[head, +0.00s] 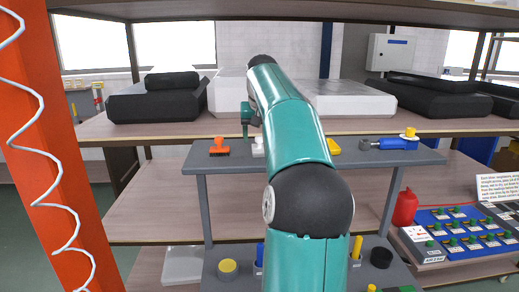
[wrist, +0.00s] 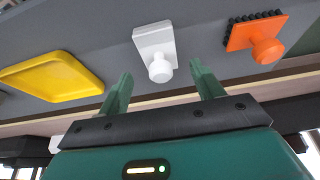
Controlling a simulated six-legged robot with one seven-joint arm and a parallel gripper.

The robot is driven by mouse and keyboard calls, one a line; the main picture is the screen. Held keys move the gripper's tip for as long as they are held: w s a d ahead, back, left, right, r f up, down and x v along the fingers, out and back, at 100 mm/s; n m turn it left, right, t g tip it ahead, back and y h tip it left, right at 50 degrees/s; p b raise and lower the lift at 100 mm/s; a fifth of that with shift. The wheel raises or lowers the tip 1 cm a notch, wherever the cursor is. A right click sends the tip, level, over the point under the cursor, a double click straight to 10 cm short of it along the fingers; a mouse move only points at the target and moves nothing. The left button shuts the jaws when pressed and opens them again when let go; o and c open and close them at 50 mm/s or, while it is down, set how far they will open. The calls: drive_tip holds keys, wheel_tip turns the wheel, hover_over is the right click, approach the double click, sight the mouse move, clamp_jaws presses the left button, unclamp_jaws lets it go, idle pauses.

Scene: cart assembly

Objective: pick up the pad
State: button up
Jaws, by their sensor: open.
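The pad seems to be the white block with a round knob (wrist: 155,45) in the wrist view, lying on the grey cart top. It also shows in the head view as a small white thing (head: 258,151), partly hidden by my arm. My gripper (wrist: 160,72) is open, with its two green fingers pointing toward the pad. The knob shows between the fingertips in the picture, and nothing is held. Whether the fingers touch the knob cannot be told. In the head view my gripper (head: 250,117) shows small above the cart's top.
An orange brush (wrist: 262,38) and a yellow tray (wrist: 50,78) lie on either side of the pad. A blue tool (head: 398,143) lies farther right on the cart top (head: 290,160). Wooden shelves stand behind, with black cases (head: 155,106). An orange post (head: 50,150) stands at left.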

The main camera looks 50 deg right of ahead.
drive_tip(key=x, duration=0.3)
drive_tip(key=shift+a, duration=0.1)
drive_tip(key=c, duration=1.2)
drive_tip(key=shift+o, duration=0.2)
drive_tip(key=shift+r, duration=0.1)
drive_tip(key=shift+r, duration=0.4)
wheel_tip(320, 180, up, 2)
drive_tip(key=shift+w+r, duration=0.1)
drive_tip(key=shift+r, duration=0.1)
drive_tip(key=s+a+r, duration=0.3)
drive_tip(key=a+r, duration=0.6)
drive_tip(key=a, duration=0.4)
drive_tip(key=shift+s+a+r, duration=0.3)
drive_tip(key=shift+a+r, duration=0.05)
